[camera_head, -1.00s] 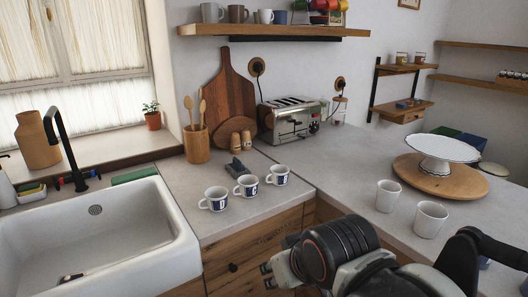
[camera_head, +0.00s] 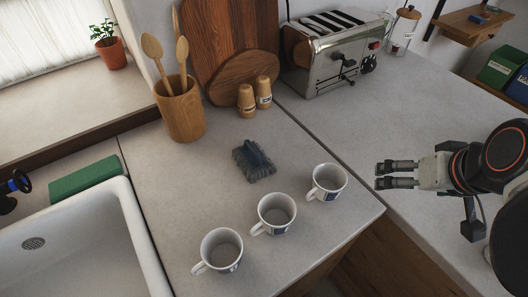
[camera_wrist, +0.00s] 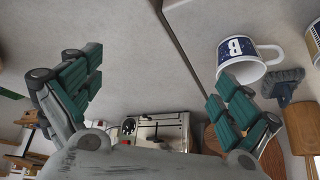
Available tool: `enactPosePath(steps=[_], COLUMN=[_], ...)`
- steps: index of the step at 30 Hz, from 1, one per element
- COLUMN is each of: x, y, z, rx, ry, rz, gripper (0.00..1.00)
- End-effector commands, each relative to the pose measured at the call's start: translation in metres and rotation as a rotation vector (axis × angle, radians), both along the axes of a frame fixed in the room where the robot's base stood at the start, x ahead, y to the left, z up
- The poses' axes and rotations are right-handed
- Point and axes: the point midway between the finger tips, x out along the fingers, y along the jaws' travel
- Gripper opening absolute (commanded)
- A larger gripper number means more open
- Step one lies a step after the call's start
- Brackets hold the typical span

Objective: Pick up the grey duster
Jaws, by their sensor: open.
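The grey duster (camera_head: 253,162) lies on the countertop in the head view, behind a row of three mugs and in front of two small wooden shakers. It has a dark handle and grey bristles.
Three white mugs, left (camera_head: 220,250), middle (camera_head: 275,214) and right (camera_head: 326,183), stand near the counter's front edge. A wooden utensil pot (camera_head: 180,108), shakers (camera_head: 247,101) and a toaster (camera_head: 335,55) stand behind. A white sink (camera_head: 90,245) is at left. The counter around the duster is clear.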

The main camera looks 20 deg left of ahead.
Motion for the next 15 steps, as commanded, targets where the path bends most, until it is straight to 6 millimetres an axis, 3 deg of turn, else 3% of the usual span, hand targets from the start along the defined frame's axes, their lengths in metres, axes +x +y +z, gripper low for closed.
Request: enactPosePath(steps=[15], x=[0.074], y=[0.118], z=[0.013], rx=[0.178], ry=[0.144], rz=[0.745], gripper=[1.00])
